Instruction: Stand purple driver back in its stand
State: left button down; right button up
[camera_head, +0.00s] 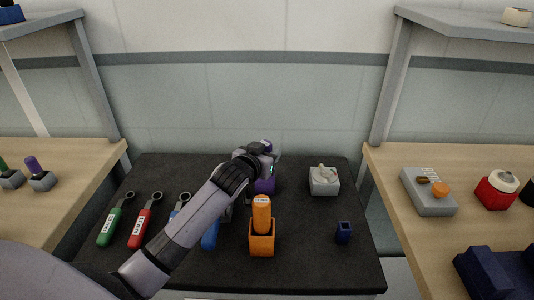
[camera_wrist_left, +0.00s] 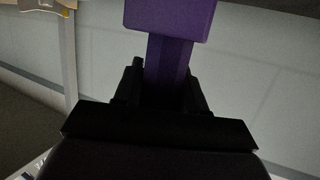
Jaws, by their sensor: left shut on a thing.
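My left gripper (camera_head: 268,160) is shut on the purple driver (camera_head: 267,144), whose top shows just above the fingers. In the left wrist view the driver's narrow shaft-like handle (camera_wrist_left: 168,60) is between the fingers (camera_wrist_left: 166,92). The wider purple stand (camera_head: 265,186) is on the black mat directly below the gripper, partly hidden by my arm. In the left wrist view the stand (camera_wrist_left: 170,18) meets the end of the driver, in line with it. The driver looks upright; how deep it sits in the stand is hidden. My right gripper is not in view.
An orange driver (camera_head: 261,212) stands in its orange stand (camera_head: 262,244) just in front. Green (camera_head: 109,226) and red (camera_head: 140,228) tools lie at left, and blue ones are partly under my arm. A white box (camera_head: 324,180) and a small blue cup (camera_head: 344,233) are at right.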

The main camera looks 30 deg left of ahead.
pick_arm(q)
jog(key=shift+f, duration=0.1)
jog(key=c, duration=0.6)
grip_release()
jog(key=shift+c, duration=0.2)
jog(key=shift+s, duration=0.1)
jog(key=v, duration=1.2)
